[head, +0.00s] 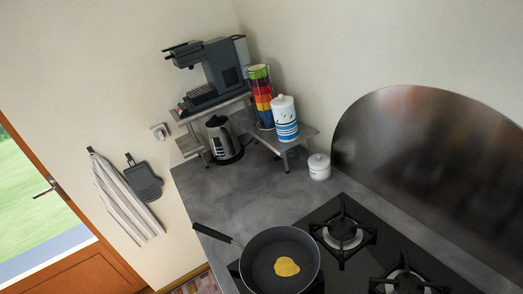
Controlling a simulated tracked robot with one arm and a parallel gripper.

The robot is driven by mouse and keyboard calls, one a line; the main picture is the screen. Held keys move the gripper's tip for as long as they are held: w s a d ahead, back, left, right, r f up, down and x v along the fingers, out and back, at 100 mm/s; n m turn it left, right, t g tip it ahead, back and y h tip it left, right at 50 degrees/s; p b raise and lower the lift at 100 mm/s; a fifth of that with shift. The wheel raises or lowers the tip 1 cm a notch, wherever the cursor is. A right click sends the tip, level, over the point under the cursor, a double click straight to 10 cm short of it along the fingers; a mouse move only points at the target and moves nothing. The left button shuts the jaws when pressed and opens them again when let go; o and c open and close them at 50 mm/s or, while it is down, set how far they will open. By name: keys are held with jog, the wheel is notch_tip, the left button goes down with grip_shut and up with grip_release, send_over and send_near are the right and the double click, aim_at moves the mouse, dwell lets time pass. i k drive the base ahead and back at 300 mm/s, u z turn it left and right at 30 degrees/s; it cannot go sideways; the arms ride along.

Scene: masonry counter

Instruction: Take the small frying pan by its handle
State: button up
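The small frying pan (255,268) is dark and round, with a yellow, egg-like patch of food (286,267) in it. It sits at the front left of the black gas hob (330,215), at the bottom of the head view. Its dark handle (214,234) points up and left, over the grey counter's left edge. My gripper is not in view, so I cannot see how it stands relative to the handle.
A small white lidded jar (319,168), a kettle (222,142) and a stepped shelf (296,141) bearing a coffee machine (222,68) stand at the back. A towel (124,196) hangs on the left wall. Grey counter (240,195) lies clear beyond the pan.

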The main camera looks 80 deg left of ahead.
aim_at(259, 257)
jog(key=u, duration=0.05)
jog(key=k, duration=0.35)
jog(key=u, duration=2.5)
jog(key=k, duration=1.4)
jog(key=z, duration=0.7)
jog(key=i, duration=0.95)
jog(key=u, duration=0.05)
